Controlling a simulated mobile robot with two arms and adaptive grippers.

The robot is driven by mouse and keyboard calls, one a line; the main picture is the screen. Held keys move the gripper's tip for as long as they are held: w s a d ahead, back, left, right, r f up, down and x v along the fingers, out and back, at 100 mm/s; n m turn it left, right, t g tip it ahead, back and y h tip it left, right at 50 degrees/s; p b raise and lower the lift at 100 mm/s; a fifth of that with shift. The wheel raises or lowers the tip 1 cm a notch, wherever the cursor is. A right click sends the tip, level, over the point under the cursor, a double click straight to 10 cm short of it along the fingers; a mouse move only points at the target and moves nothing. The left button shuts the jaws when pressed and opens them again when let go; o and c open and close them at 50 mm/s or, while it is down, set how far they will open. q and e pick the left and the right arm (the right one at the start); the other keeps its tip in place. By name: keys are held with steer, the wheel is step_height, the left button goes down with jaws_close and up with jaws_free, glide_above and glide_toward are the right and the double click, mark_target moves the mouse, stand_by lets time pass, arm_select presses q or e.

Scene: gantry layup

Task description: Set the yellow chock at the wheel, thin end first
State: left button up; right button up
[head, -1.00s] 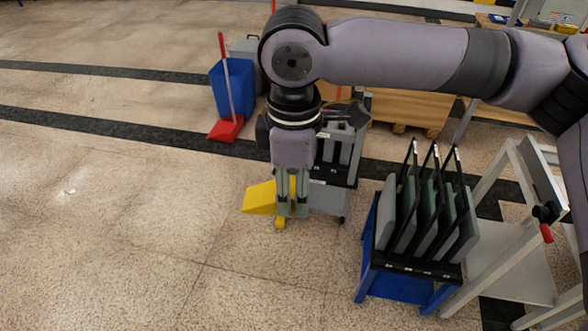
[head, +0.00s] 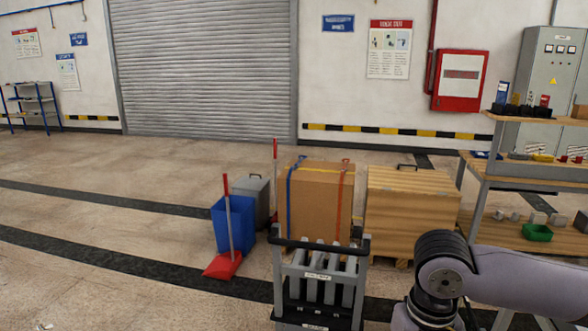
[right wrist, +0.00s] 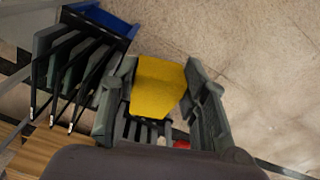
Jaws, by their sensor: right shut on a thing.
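The yellow chock (right wrist: 158,88) is between the fingers of my right gripper (right wrist: 160,74) in the right wrist view. The gripper is shut on it, one dark finger on each side. The head view shows only part of my right arm at the lower right; its gripper and the chock are below the frame. The grey cart (head: 320,262) with upright slats stands at the bottom middle, left of my arm. Its wheels are out of frame, so where the chock sits relative to a wheel cannot be told. My left gripper is not in view.
A blue bin (head: 233,222) and red dustpan (head: 222,264) stand left of the cart. A strapped carton (head: 320,198) and wooden crate (head: 410,212) stand behind it. A panel rack (right wrist: 72,58) shows in the right wrist view. Floor at the left is open.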

steer(key=s+f, duration=0.4)
steer(key=f, duration=0.1)
steer(key=shift+d+m, duration=0.3)
steer(key=shift+s+f, duration=0.1)
steer(key=shift+f, duration=0.15)
